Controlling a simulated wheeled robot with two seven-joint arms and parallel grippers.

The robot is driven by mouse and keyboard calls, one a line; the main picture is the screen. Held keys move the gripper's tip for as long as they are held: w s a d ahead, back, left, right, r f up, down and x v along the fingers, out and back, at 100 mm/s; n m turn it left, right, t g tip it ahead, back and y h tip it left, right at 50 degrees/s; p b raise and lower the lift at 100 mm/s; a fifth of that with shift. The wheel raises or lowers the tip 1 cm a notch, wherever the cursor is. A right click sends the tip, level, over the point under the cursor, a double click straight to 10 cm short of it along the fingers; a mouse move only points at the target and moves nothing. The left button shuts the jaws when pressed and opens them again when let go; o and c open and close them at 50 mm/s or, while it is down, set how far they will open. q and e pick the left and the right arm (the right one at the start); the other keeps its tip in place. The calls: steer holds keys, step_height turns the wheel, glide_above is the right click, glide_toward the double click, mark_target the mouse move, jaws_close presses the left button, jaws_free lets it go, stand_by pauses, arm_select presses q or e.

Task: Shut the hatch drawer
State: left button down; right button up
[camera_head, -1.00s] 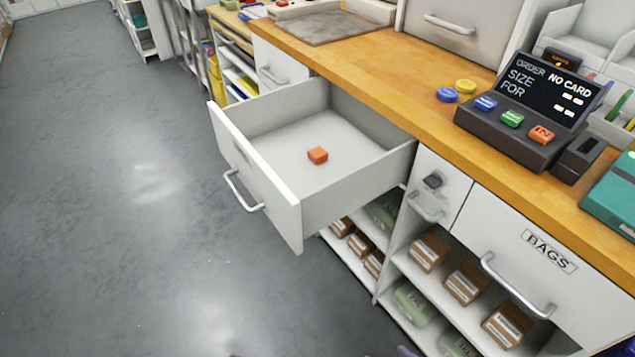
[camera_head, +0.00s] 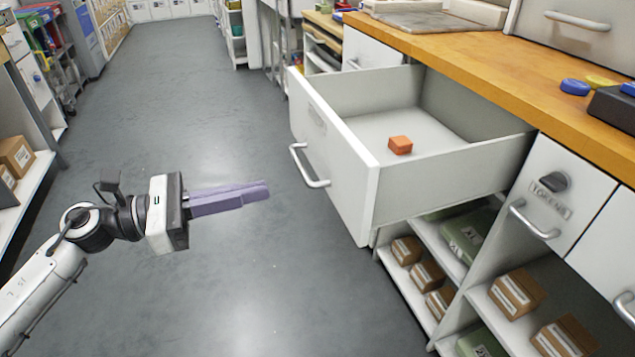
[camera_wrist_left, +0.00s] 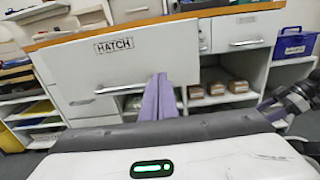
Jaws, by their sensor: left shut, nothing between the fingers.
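The hatch drawer (camera_head: 340,165) stands pulled well out from the counter, with an orange block (camera_head: 400,145) lying inside on its floor. Its bar handle (camera_head: 309,166) is on the front panel. My left gripper (camera_head: 268,188) is shut and empty, to the left of the drawer front and apart from it, its purple fingers pointing toward it. In the left wrist view the front panel (camera_wrist_left: 125,68) bears a HATCH label (camera_wrist_left: 114,45), and the shut fingers (camera_wrist_left: 160,78) show in front of its right part.
The wooden counter (camera_head: 480,65) runs above the drawer. Below are open shelves with brown boxes (camera_head: 425,275) and green packs (camera_head: 470,235). A closed TOKENS drawer (camera_head: 560,195) is to the right. The grey floor (camera_head: 215,110) left of the drawer is clear.

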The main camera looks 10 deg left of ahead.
mark_target(337, 173)
arm_select(q)
steer(key=x, duration=1.1)
steer(key=shift+w+d+p, duration=0.25)
steer(key=shift+w+p, duration=0.05)
